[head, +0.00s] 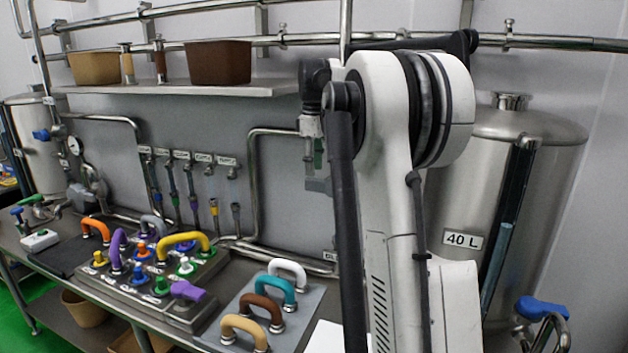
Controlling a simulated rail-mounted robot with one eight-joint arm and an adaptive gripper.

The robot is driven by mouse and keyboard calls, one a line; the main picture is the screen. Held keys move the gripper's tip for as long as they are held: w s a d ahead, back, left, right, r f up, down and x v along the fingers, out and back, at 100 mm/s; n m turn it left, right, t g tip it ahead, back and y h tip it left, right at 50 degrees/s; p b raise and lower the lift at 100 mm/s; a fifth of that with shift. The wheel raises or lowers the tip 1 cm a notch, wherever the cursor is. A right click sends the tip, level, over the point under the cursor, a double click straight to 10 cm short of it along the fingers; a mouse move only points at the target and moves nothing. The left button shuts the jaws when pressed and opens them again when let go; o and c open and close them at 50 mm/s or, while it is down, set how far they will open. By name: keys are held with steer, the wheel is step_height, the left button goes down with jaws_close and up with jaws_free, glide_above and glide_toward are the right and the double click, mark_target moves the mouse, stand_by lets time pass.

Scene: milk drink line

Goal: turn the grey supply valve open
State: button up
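A small grey part (318,185) shows in the head view just left of my arm, below a metal and green fitting on the wall; it may be the grey supply valve, but I cannot tell for certain or read its position. My own white and black arm covers the middle of the view and hides the wall around and behind it. I cannot make out my gripper or its fingers.
A steel tank labelled 40 L (535,165) with a blue-handled valve (541,309) stands at right. A connector panel (135,285) with coloured loops and a rack of spare loops (305,315) occupy the bench. A wall shelf (190,90) holds brown containers.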

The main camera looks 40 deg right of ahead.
mark_target(314, 179)
steer(key=shift+f, duration=2.3)
jaws_close()
